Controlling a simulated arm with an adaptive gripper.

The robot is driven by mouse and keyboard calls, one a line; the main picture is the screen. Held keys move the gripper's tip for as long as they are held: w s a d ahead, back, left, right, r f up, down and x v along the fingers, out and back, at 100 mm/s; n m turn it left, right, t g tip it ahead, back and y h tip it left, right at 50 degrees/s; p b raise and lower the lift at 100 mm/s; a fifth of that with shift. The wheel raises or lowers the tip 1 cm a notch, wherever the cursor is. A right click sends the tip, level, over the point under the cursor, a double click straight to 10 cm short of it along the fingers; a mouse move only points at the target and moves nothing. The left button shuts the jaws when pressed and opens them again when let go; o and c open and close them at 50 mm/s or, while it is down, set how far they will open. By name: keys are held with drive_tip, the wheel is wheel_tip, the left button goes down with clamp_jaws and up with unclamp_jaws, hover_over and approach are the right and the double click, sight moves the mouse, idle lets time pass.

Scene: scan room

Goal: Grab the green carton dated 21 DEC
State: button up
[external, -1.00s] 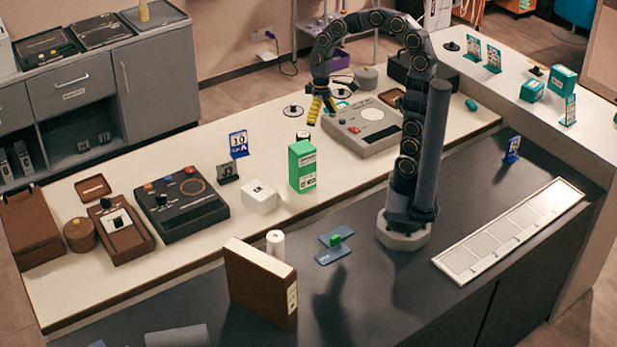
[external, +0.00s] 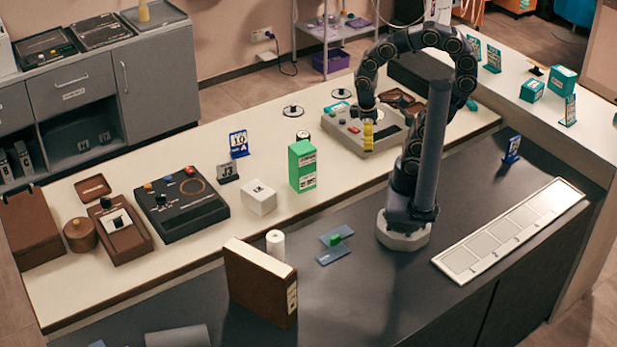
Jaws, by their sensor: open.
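A tall green carton (external: 302,166) stands upright on the pale counter, left of my arm. It has a white label with dark print, too small to read a date from. Two teal boxes, one nearer (external: 533,91) and one farther (external: 562,80), stand on the white counter at right; their print is also unreadable.
The grey console (external: 355,134) lies under my gripper. A white box (external: 260,198) and a blue sign (external: 239,143) stand left of the green carton. A brown binder (external: 258,282) and a white roll (external: 275,244) stand in front on the dark surface.

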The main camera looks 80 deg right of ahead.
drive_tip(key=m+t+y, duration=0.3)
drive_tip(key=m+t, duration=0.2)
drive_tip(key=m, duration=2.2)
hover_over(305, 146)
drive_tip(key=s+d, duration=0.2)
wheel_tip(305, 146, down, 10)
drive_tip(key=shift+w+f, duration=0.1)
drive_tip(key=shift+w+d+f+m, duration=0.1)
drive_tip(key=shift+d+f+m, duration=0.05)
drive_tip(key=shift+f+m, duration=0.15)
drive_tip(key=x, duration=0.3)
drive_tip(key=a+x, duration=0.1)
drive_tip(key=x, duration=0.2)
drive_tip(key=shift+w+a+f, duration=0.15)
drive_tip(key=shift+w, duration=0.1)
drive_tip(key=shift+w+f, duration=0.15)
drive_tip(key=shift+f, duration=0.1)
drive_tip(key=c, duration=1.1)
